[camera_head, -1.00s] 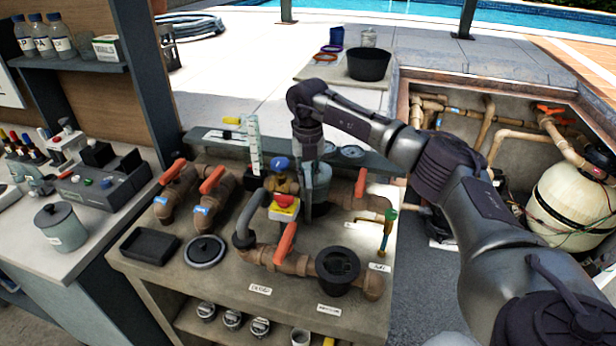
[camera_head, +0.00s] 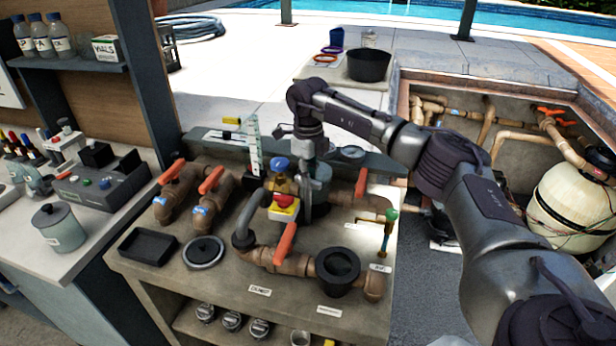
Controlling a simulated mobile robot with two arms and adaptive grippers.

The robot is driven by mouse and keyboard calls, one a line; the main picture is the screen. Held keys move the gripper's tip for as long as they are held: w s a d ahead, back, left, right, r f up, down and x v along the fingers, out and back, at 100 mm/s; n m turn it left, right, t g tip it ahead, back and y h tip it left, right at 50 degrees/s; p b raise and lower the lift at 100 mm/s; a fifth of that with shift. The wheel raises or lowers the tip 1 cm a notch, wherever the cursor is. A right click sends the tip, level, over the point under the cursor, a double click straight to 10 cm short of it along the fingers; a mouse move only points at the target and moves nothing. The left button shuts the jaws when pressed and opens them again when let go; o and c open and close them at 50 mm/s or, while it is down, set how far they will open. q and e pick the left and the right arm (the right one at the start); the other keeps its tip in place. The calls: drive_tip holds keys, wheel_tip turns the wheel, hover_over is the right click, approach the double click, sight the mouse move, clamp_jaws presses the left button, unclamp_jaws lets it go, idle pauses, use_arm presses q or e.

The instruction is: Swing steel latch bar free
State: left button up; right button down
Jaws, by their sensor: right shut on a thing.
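My right gripper (camera_head: 307,214) points straight down over the middle of the pipe bench (camera_head: 180,277). It stands just right of a brass valve body with a blue cap (camera_head: 279,163) and a red-and-yellow knob (camera_head: 285,203). Its fingers are narrow and close together, in front of a grey-green steel canister (camera_head: 322,185). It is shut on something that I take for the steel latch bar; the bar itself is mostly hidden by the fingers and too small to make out. My left gripper is not in view.
Orange-handled pipe valves (camera_head: 212,180) stand left of the gripper, and another orange handle (camera_head: 285,243) is in front. A black strainer (camera_head: 338,270), a black tray (camera_head: 147,246) and a round lid (camera_head: 204,251) lie along the front. A clear gauge tube (camera_head: 254,145) stands behind.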

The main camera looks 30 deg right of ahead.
drive_tip(key=shift+n, duration=1.5)
drive_tip(key=shift+r, duration=0.1)
drive_tip(key=c, duration=1.1)
unclamp_jaws()
wheel_tip(320, 180, up, 12)
drive_tip(key=shift+f, duration=0.1)
